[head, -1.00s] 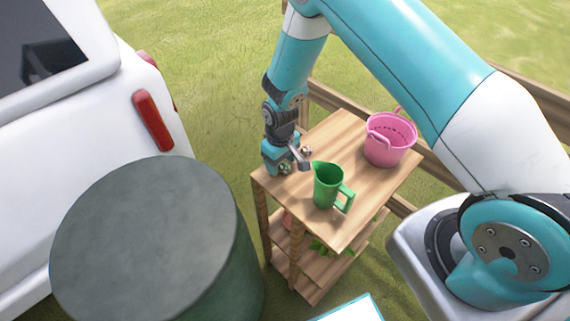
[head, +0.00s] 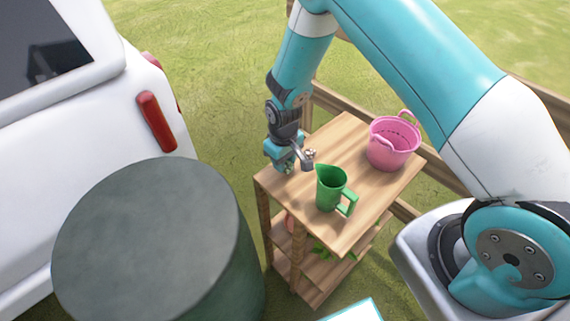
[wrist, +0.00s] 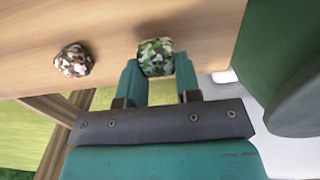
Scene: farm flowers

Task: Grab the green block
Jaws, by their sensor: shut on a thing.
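The green block (wrist: 156,57) has a green, white and dark camouflage pattern. In the wrist view it sits between the two fingers of my gripper (wrist: 158,78), which is shut on it. In the head view my gripper (head: 285,163) is at the left back corner of the wooden shelf's top (head: 350,140), and the block is mostly hidden there. I cannot tell whether the block touches the wood.
A brown camouflage block (wrist: 73,60) lies left of my gripper in the wrist view. A green pitcher (head: 331,190) and a pink bucket (head: 392,146) stand on the shelf top. A dark green barrel (head: 145,230) and white vehicle (head: 60,170) are at left.

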